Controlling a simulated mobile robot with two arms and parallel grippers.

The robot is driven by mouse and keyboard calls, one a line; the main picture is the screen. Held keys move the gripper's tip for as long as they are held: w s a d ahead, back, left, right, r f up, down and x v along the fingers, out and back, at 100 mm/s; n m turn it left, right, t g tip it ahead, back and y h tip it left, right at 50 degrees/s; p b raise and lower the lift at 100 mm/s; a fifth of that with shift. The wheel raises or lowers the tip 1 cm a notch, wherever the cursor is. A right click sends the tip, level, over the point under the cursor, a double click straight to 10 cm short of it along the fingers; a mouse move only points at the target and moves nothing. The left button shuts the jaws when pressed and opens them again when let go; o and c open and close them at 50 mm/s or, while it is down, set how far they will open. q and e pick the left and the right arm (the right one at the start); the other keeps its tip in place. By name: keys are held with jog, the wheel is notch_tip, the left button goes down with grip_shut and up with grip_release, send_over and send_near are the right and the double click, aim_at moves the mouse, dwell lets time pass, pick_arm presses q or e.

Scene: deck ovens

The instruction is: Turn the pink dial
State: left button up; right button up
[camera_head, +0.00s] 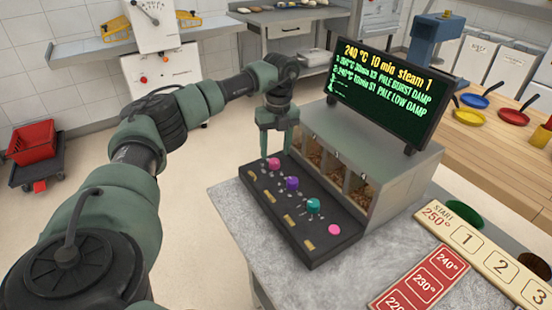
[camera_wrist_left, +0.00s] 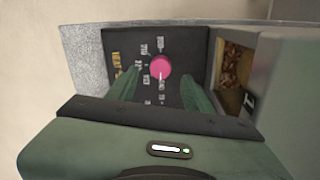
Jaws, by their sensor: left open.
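The pink dial (camera_head: 273,163) is at the far left end of a black sloped panel (camera_head: 325,246). It shows in the left wrist view (camera_wrist_left: 160,67) as a round pink knob with a pale pointer line, surrounded by printed labels. My left gripper (camera_head: 277,153) points down at this end of the panel, its two fingers apart. In the wrist view the fingers of my left gripper (camera_wrist_left: 160,78) stand on either side of the dial, with gaps between. Whether the fingertips reach down to the knob's height is unclear. My right gripper is not in view.
A purple dial (camera_head: 292,183), a teal dial (camera_head: 313,206) and another pink round piece (camera_head: 335,229) line the panel. A grey compartment box (camera_head: 403,184) and a screen (camera_head: 392,92) stand close behind. Red cards (camera_head: 437,271) and a numbered board (camera_head: 495,250) lie right.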

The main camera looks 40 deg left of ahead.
aim_at(275, 161)
pick_arm(q)
notch_tip(275, 161, down, 4)
jog(key=shift+f, duration=0.1)
jog(key=shift+s, duration=0.1)
grip_shut()
